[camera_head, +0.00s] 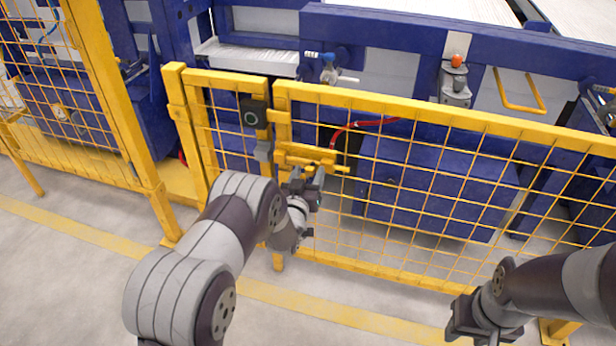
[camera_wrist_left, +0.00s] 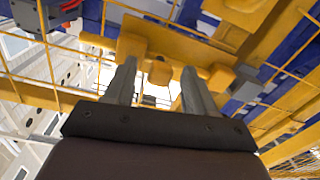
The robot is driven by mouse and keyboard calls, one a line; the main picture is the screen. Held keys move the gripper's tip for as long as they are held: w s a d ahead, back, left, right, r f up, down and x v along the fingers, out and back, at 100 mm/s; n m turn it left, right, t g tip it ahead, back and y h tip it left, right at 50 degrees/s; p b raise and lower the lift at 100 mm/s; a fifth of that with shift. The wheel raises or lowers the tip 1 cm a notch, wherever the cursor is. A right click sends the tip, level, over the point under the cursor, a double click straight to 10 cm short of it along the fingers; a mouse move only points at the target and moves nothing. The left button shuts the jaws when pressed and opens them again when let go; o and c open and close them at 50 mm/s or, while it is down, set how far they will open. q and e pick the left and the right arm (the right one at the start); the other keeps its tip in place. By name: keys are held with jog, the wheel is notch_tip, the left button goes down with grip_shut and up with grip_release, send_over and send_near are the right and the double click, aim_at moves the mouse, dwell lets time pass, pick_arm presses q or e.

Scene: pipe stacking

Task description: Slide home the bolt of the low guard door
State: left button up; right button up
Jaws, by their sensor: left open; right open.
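The low guard door (camera_head: 430,112) is a yellow frame with wire mesh in the head view. Its yellow bolt (camera_head: 306,152) lies on the door's upper left corner; the wrist view shows the bolt plate (camera_wrist_left: 205,52) with a short yellow knob (camera_wrist_left: 160,73). My left gripper (camera_head: 316,178) is at the bolt, partly hidden by its own wrist. In the left wrist view its open fingers (camera_wrist_left: 159,68) stand either side of the knob, with gaps visible. My right gripper (camera_head: 468,322) is open and empty, low at the right, away from the bolt.
A red hose (camera_head: 350,128) and blue machinery (camera_head: 430,185) lie behind the mesh. The floor in front (camera_head: 70,270) is clear.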

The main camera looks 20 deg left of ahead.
aim_at(290, 160)
pick_arm(q)
grip_shut()
jog(key=a, duration=0.6)
jog(key=shift+w, duration=0.1)
jog(key=shift+c, duration=1.5)
grip_release()
jog(key=o, duration=0.3)
jog(key=shift+a, duration=0.15)
